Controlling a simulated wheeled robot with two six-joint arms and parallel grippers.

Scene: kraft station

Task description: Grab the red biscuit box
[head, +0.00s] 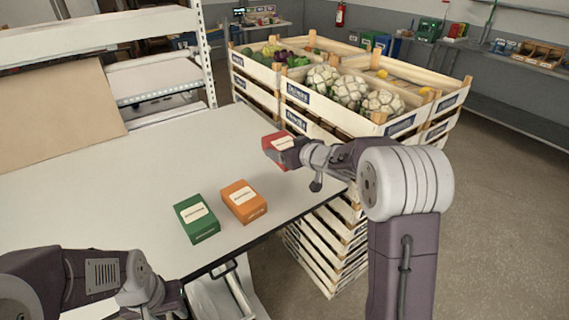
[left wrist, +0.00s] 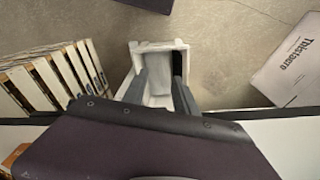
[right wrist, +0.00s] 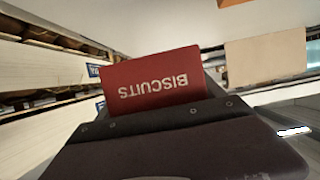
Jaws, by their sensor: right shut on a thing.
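The red biscuit box (head: 274,146) is at the end of my right arm, near the table's far right edge. My right gripper (head: 289,151) is shut on it. In the right wrist view the box (right wrist: 152,84) shows its face with the word BISCUITS upside down. The box hides the fingertips there. In the head view it appears above the tabletop; I cannot tell its exact height. My left gripper (left wrist: 159,92) is open and empty in the left wrist view, past the table's near edge.
A green box (head: 196,219) and an orange box (head: 243,201) stand on the white table (head: 150,180). Stacked crates (head: 330,235) with vegetables stand against the table's right side. A shelf rack (head: 205,60) and a brown board (head: 60,118) are at the back left.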

